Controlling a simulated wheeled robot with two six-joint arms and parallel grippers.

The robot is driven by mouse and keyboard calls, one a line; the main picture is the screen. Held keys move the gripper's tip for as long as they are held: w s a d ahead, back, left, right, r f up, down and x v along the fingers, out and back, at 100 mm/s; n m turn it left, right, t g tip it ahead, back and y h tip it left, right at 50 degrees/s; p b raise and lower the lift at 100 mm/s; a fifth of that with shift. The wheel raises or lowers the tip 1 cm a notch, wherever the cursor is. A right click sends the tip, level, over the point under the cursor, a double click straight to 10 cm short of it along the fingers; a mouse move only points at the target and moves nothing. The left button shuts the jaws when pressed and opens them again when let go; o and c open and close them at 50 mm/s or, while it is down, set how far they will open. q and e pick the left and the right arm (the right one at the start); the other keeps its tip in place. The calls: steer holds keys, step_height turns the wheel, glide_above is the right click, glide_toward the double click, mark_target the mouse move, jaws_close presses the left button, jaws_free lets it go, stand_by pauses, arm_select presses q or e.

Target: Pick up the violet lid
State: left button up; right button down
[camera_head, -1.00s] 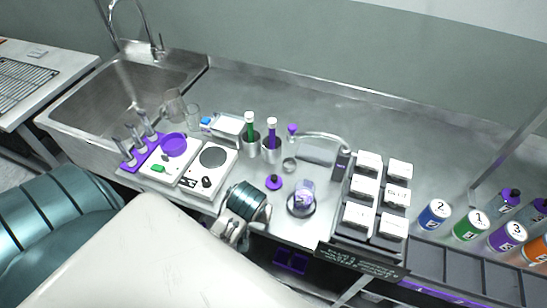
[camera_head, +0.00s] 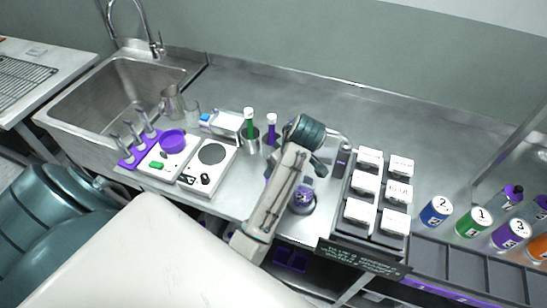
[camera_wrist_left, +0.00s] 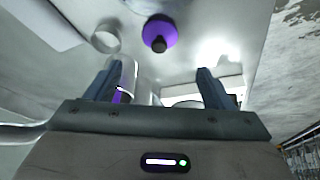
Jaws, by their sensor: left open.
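The violet lid (camera_wrist_left: 159,32) with a dark knob lies on the steel counter in the left wrist view, near the top middle. In the head view my left arm hides it. My left gripper (camera_wrist_left: 155,80) is open and empty, its two fingers spread on either side of the lid's line. The lid is beyond the fingertips and apart from them. My right gripper is not in view.
White-lidded boxes (camera_head: 362,184) are farther right. A white scale (camera_head: 208,168) and violet dish (camera_head: 172,141) lie left. A small round cup (camera_wrist_left: 106,39) is beside the lid.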

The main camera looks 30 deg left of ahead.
arm_select(q)
steer(key=x, duration=0.3)
steer(key=shift+p, duration=0.3)
steer(key=shift+f+p, duration=0.5)
steer(key=shift+f, duration=0.15)
steer(key=x, duration=0.1)
steer(key=p+x, duration=0.1)
steer(key=x, duration=0.1)
steer(key=shift+d+f, duration=0.15)
steer(key=shift+f, duration=0.6)
steer(key=c, duration=1)
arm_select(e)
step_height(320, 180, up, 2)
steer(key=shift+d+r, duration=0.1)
